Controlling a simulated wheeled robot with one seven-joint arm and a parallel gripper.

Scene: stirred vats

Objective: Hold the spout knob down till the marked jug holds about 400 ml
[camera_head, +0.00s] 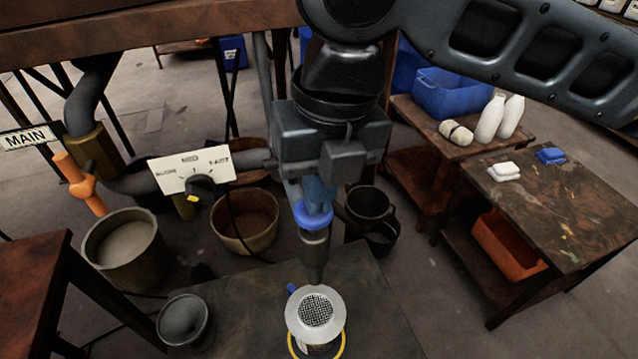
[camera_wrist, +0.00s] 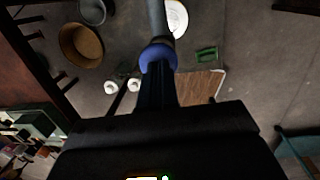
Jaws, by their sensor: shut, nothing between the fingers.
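The blue spout knob (camera_head: 313,216) sits on top of a dark grey spout (camera_head: 314,258) that points down. In the wrist view the knob (camera_wrist: 158,57) is right at the fingertips. My gripper (camera_head: 317,196) is shut with nothing held, its tips at the top of the knob; whether they press it down I cannot tell. Below the spout a white-rimmed round strainer (camera_head: 317,311) sits over a vessel, seemingly the jug, with a yellow band (camera_head: 343,342) and a blue bit at its side. The strainer hides the vessel's inside, so its marks and level are not visible.
A dial plate (camera_head: 166,177) with SLOW, MED and FAST, an orange lever (camera_head: 91,198) and a MAIN sign (camera_head: 27,138) are left. A grey funnel-like cup (camera_head: 184,320) stands left of the strainer. Buckets (camera_head: 245,222) stand behind; side tables (camera_head: 575,205) are right.

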